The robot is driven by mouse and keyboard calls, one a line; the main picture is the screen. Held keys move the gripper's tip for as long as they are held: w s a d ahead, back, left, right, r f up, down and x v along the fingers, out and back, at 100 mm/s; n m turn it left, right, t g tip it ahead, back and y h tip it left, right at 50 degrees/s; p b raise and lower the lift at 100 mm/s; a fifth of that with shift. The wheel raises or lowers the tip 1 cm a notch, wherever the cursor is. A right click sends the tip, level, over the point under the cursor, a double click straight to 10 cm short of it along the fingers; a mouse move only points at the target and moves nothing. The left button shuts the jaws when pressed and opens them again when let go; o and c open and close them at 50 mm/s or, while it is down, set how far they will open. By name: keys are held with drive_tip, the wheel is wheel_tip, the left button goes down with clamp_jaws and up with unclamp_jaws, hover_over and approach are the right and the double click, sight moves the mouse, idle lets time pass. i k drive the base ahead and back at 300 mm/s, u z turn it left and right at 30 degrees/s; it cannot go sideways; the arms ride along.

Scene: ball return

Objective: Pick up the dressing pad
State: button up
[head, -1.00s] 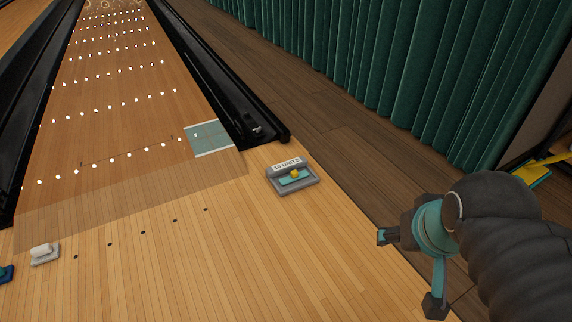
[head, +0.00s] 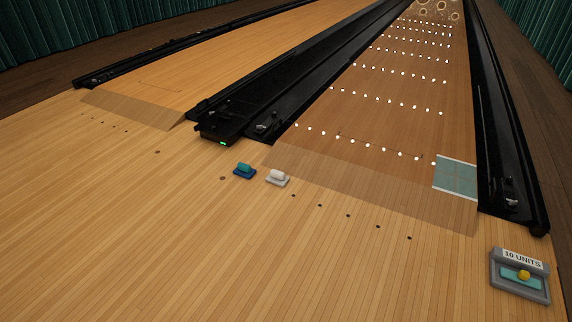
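Two small objects sit side by side on the wooden approach floor in the head view. One is a white rounded block on a pale flat base (head: 278,178); the other is a teal block on a dark blue base (head: 245,170). At the lower right is a grey tray (head: 493,272) labelled "10 UNITS", with a teal flat piece and a yellow knob (head: 524,275) on it. I cannot tell for sure which of these is the dressing pad. My gripper is not in view.
A black ball-return unit with a green light (head: 215,134) stands between the two lanes. Black gutters (head: 508,150) edge the right lane. A teal square (head: 456,176) lies on that lane. The approach floor in front and to the left is clear.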

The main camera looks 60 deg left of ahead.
sight(245, 170)
drive_tip(key=u, duration=2.55)
